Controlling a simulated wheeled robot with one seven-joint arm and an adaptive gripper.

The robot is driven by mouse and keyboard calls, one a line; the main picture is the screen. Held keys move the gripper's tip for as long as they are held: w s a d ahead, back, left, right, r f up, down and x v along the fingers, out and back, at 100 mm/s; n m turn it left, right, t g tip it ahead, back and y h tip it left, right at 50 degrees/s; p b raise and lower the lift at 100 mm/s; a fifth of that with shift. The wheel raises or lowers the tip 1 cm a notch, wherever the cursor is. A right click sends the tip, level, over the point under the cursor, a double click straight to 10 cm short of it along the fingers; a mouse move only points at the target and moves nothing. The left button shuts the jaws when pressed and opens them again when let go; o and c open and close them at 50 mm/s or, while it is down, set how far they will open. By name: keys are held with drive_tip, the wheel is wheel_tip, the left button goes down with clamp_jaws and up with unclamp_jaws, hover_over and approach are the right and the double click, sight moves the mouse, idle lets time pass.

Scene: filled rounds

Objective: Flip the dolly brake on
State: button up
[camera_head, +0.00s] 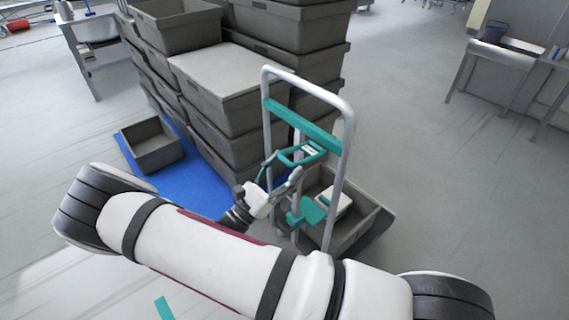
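The dolly (345,115) has a silver tube handle with a teal crossbar (305,128). A grey crate (367,228) sits low behind the handle. A teal loop-shaped part (318,155) with a small pale label is below the crossbar. A teal flat part (312,212) is lower, by the crate's near side. I cannot tell for certain which teal part is the brake. My gripper (284,164) is in front of the handle, just below left of the loop, with its fingers spread apart. Whether a finger touches the loop or the tube is not clear.
Stacked grey crates (225,110) stand close behind and left of the dolly. A blue mat (195,195) lies under them, with a single open crate (152,145) on it. The floor at the right is clear up to a metal table (510,50).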

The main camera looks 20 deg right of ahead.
drive_tip(key=shift+o, duration=0.7)
drive_tip(key=shift+r, duration=0.15)
drive_tip(key=shift+a, duration=0.15)
drive_tip(key=v, duration=1.1)
drive_tip(key=shift+a+f, duration=0.25)
drive_tip(key=shift+f, duration=0.05)
